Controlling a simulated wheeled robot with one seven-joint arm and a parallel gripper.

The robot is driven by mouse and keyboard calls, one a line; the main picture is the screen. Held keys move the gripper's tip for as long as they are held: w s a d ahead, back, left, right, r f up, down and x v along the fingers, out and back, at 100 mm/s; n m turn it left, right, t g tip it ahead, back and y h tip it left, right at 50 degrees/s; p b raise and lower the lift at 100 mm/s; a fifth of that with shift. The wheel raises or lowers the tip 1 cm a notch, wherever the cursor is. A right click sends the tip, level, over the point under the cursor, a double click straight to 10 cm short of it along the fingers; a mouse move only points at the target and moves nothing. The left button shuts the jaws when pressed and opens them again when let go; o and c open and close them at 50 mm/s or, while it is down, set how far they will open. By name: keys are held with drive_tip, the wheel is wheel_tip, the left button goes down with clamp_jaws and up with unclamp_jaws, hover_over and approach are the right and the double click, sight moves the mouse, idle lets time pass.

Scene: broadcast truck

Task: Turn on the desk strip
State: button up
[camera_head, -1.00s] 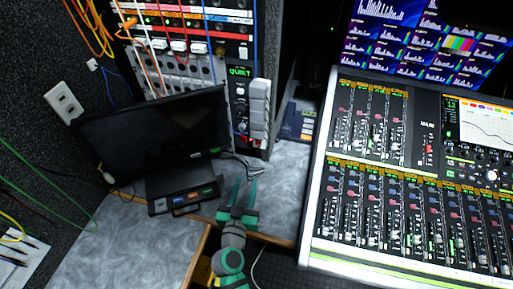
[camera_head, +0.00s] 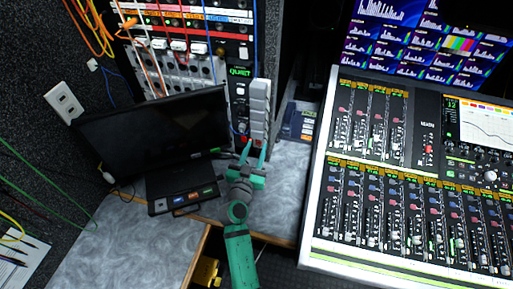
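A light grey, upright, segmented block that looks like the power strip (camera_head: 260,105) stands at the rack's right front edge, at the back of the desk. Small red parts show near its lower end, partly hidden by my gripper; I cannot tell whether a switch there is on or lit. My green gripper (camera_head: 254,152) is just below and in front of the strip's lower end. Its two fingers are apart with nothing between them. Whether the fingertips touch anything cannot be told.
A dark monitor (camera_head: 155,130) stands left of my gripper, with a small button box (camera_head: 187,198) in front. A large mixing console (camera_head: 410,190) fills the right. The rack (camera_head: 185,50) holds patch cables. Grey desk surface (camera_head: 288,185) is clear right of my gripper.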

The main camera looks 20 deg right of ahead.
drive_tip(key=shift+w+d, duration=0.3)
drive_tip(key=shift+w, duration=0.05)
clamp_jaws()
drive_tip(key=shift+d+r+g, duration=0.1)
drive_tip(key=shift+r+g, duration=0.05)
drive_tip(key=shift+g, duration=0.15)
drive_tip(key=shift+y, duration=0.3)
